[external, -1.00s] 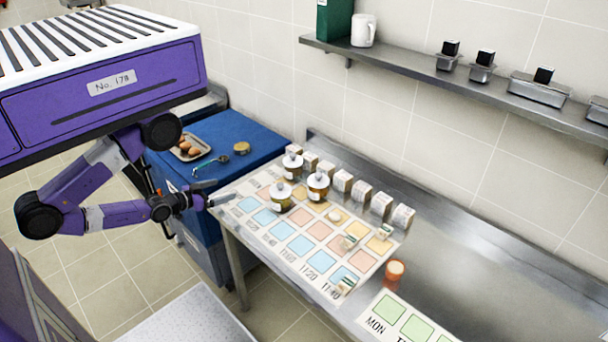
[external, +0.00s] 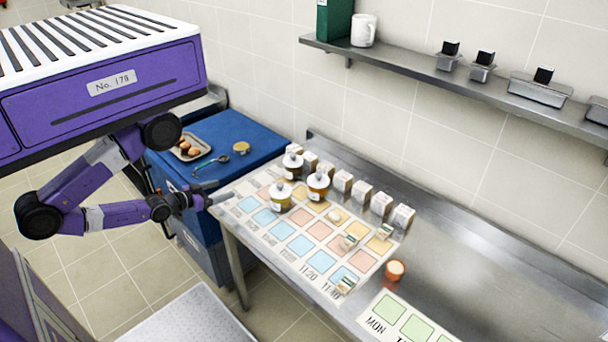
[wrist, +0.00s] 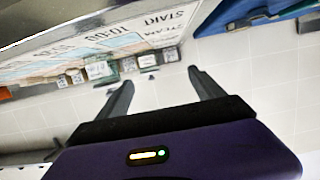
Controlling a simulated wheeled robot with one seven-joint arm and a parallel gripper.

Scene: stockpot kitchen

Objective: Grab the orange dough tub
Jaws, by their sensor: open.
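The orange dough tub (external: 395,270) stands upright in the external view, on the steel counter just right of the printed chart and above the MON sheet. It has a pale top. My gripper (external: 211,194) is at the far left end of the counter, well away from the tub, with the chart between them. In the wrist view my gripper (wrist: 161,76) is open, its two dark fingers apart with nothing between them. An orange patch at the left edge of that view is too cut off to identify.
The chart (external: 283,263) holds several jars and small labelled items, with a row of white boxes (external: 381,203) behind. A blue cabinet (external: 262,137) with a tray of eggs (external: 190,146) and a spoon is beside my gripper. The counter's right side is largely clear.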

